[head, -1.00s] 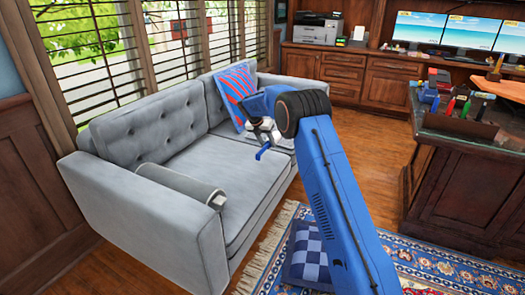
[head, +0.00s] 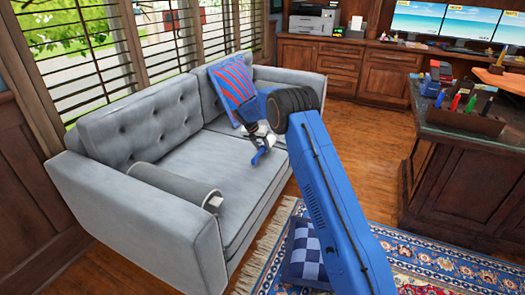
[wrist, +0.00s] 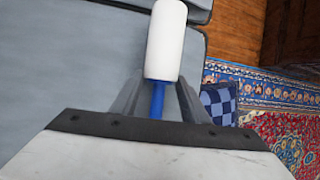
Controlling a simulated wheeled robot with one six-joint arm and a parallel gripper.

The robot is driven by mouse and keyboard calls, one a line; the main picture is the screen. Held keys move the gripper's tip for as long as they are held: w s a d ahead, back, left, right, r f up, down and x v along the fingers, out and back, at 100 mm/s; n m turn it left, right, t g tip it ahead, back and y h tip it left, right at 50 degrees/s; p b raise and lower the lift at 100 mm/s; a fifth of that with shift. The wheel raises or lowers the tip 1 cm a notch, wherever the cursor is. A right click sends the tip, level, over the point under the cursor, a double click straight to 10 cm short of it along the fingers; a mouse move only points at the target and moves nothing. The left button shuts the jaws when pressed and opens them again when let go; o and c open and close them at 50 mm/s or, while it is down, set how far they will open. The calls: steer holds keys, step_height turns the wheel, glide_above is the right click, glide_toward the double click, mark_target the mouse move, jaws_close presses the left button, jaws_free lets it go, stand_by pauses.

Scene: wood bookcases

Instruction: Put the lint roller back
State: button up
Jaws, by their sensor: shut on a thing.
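The lint roller (wrist: 165,42) has a white roll and a blue handle. In the wrist view, the blue handle (wrist: 158,97) is between the two grey fingers of my gripper (wrist: 157,100), which is shut on it. The white roll points away from the gripper. In the head view, my gripper (head: 260,143) hangs over the seat of the grey sofa (head: 225,158), and a bit of blue shows at its tip. The roller is small and partly hidden there. I see no holder or stand for it that I can make out.
A red and blue striped pillow (head: 233,88) leans at the sofa's far end, and a grey bolster (head: 178,190) lies at the near end. A dark desk (head: 460,155) with an organizer (head: 465,115) stands on the right. A checkered cushion (head: 304,255) lies on the patterned rug (head: 410,270).

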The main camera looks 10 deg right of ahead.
steer(key=shift+f, duration=0.85)
steer(key=o, duration=1.2)
steer(key=shift+f, duration=0.1)
